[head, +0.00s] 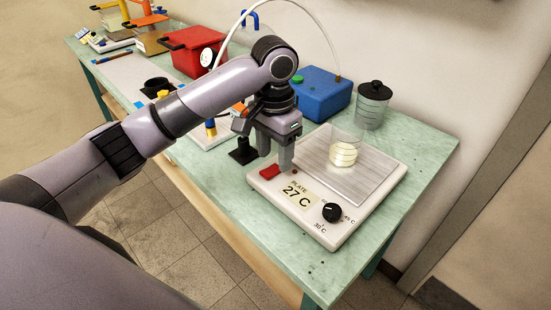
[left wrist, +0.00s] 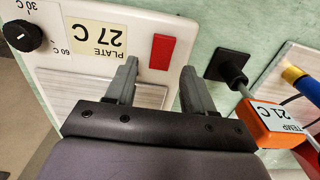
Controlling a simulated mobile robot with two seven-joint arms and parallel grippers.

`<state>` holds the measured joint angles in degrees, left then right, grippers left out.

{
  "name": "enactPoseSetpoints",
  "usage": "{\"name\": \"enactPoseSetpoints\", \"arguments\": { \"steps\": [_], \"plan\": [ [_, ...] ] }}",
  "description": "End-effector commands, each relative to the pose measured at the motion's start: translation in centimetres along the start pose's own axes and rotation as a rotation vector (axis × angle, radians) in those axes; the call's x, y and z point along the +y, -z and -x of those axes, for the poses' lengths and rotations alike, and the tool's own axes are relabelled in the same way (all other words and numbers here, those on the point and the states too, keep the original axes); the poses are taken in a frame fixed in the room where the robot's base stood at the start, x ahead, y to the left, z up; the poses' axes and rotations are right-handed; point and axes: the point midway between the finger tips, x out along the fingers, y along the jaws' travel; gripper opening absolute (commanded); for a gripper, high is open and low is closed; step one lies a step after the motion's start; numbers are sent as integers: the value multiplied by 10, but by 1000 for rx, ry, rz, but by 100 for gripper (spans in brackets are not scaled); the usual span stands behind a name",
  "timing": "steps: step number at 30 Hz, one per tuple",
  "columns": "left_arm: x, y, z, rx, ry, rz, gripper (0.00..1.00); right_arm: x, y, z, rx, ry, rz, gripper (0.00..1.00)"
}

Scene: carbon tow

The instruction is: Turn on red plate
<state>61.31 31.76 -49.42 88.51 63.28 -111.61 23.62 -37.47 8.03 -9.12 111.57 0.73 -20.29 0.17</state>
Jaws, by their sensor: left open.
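The white hot plate (head: 321,230) sits at the near right end of the green table, with a label reading "PLATE 27 C" and a black knob (head: 332,212). Its red switch (head: 269,172) is at the plate's left front corner; it also shows in the left wrist view (left wrist: 162,52). My left gripper (head: 275,163) is open and empty, pointing down just behind the red switch in the head view. In the left wrist view the switch appears between and beyond the fingertips (left wrist: 160,64). I cannot tell whether a finger touches the plate. My right gripper is not in view.
A beaker with pale contents (head: 343,153) stands on the plate's top. A blue box (head: 318,93) and a dark-lidded jar (head: 373,104) are behind. An orange temperature unit reading 21 C (left wrist: 278,122) and a black block (left wrist: 232,65) are close to my gripper.

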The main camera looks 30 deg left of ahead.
Motion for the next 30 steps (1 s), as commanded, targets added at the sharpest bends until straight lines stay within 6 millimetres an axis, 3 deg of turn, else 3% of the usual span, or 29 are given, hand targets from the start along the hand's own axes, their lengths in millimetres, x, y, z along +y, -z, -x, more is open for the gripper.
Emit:
{"name": "enactPoseSetpoints", "arguments": {
  "steps": [6, 14, 19, 25, 30],
  "plan": [
    [0, 0, -19, 0, 0, 0, 53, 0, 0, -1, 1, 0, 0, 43],
    [0, 0, -21, 0, 0, -1, 53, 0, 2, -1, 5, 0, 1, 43],
    [0, 0, -21, 0, 0, 0, 1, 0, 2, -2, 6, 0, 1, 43],
    [0, -1, -20, 12, 0, 0, 0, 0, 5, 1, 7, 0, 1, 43],
    [-1, -5, -17, 96, 1, 0, 0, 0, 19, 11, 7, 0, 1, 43]
  ]
}}
